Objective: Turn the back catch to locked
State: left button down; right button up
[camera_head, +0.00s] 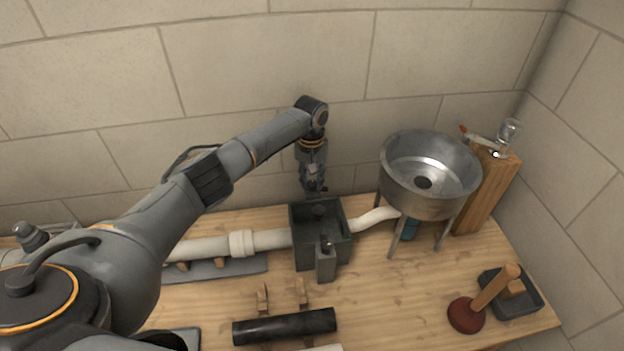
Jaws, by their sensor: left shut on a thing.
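A dark grey box (340,242) stands on the wooden bench, joined to a white pipe (205,248) on its left and a pale curved pipe (374,219) on its right. A small upright block with a dark knob, seemingly the front catch (326,262), is on its front side. My left arm reaches across from the left, and my left gripper (316,190) points down at the box's back edge. It is shut on what looks like the back catch, which the fingers mostly hide. I cannot tell which way that catch is turned. My right gripper is not in view.
A metal basin (430,175) on legs stands right of the box, beside a wooden block (486,192) with a tap. A black pipe (285,327) lies in front. A plunger (467,315) and a dark tray (527,305) are at front right. The block wall is close behind.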

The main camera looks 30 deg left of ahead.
pick_arm(q)
jog(key=m, duration=0.7)
jog(key=shift+w+m, duration=0.1)
jog(key=shift+m, duration=0.3)
jog(key=m, duration=0.3)
jog(key=shift+m, duration=2.1)
jog(key=shift+r, duration=0.1)
jog(key=c, duration=1.1)
grip_release()
jog(key=shift+o, duration=0.2)
